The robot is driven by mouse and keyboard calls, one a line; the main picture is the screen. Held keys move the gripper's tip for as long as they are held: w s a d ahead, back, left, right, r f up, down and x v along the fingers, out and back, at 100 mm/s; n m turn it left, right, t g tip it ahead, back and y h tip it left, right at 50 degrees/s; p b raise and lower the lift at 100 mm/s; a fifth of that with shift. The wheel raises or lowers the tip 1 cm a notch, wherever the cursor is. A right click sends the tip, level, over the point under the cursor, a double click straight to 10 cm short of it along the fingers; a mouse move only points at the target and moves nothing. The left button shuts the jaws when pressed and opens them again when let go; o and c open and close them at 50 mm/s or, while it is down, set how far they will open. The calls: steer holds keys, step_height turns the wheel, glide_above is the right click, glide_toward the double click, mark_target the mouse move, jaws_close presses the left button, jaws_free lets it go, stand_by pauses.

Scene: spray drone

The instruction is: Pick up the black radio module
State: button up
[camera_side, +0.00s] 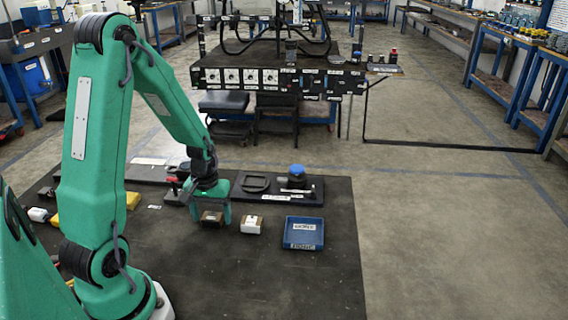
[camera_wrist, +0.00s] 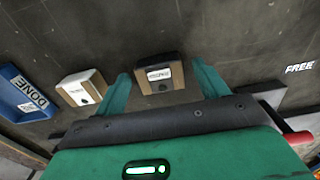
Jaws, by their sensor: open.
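The black radio module (camera_wrist: 160,73) is a small dark box with a white label on its face. In the wrist view it lies between the two green fingers of my gripper (camera_wrist: 161,82), near the fingertips. The fingers are open, with a gap on either side of the module, so it is not gripped. In the side view my gripper (camera_side: 210,214) points down over the mat, with the module (camera_side: 212,217) partly hidden between the fingers.
A white module (camera_wrist: 82,87) sits to the left of the black one. A blue tray marked DONE (camera_side: 303,245) stands right on the dark mat (camera_side: 330,285). A black fixture plate (camera_side: 310,199) with a blue-capped part (camera_side: 297,170) lies behind. The mat's front is clear.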

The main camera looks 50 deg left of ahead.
mark_target(213, 218)
steer(key=shift+c, duration=0.4)
steer(key=c, duration=1)
steer(key=shift+r, duration=0.2)
steer(key=shift+r, duration=0.85)
steer(key=r, duration=0.1)
steer(key=d+r, duration=0.1)
steer(key=shift+r, duration=0.3)
steer(key=d+r, duration=0.2)
steer(key=d, duration=0.1)
steer(key=d+r, duration=0.2)
steer(key=d, duration=0.2)
steer(key=d+r, duration=0.2)
steer(key=d, duration=0.1)
steer(key=shift+d+r, duration=0.2)
steer(key=shift+d, duration=0.15)
